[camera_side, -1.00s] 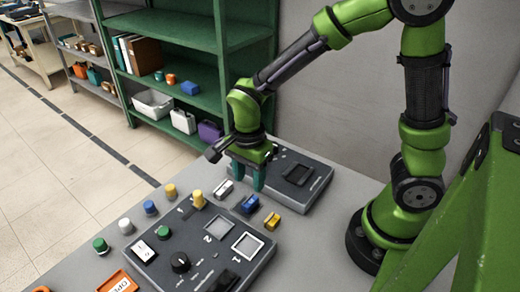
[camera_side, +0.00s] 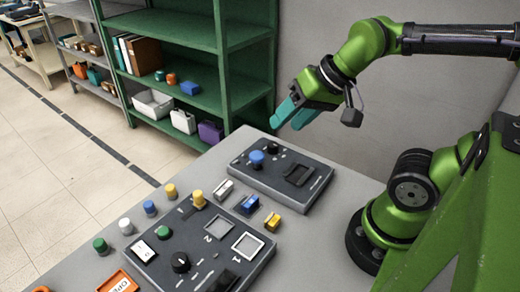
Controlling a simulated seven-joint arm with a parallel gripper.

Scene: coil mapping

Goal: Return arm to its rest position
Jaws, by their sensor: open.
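My gripper (camera_side: 291,113) is raised above the back of the grey table (camera_side: 335,232), with its teal fingers apart and nothing between them. It points down to the left, clear of the panels. My green and black arm stretches to the upper right. Below the gripper lies the rear dark panel (camera_side: 312,191), with a blue knob (camera_side: 257,158) on it, a small black knob and a dark recessed square. The front dark panel (camera_side: 217,272) carries a green knob (camera_side: 163,231), a yellow knob (camera_side: 198,199), a black dial (camera_side: 180,263) and two light squares marked 1 and 2.
Loose coloured pegs stand along the table's left side. A green shelf (camera_side: 225,75) stands behind the table, and a grey wall is behind my arm. The air over the front panel is clear.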

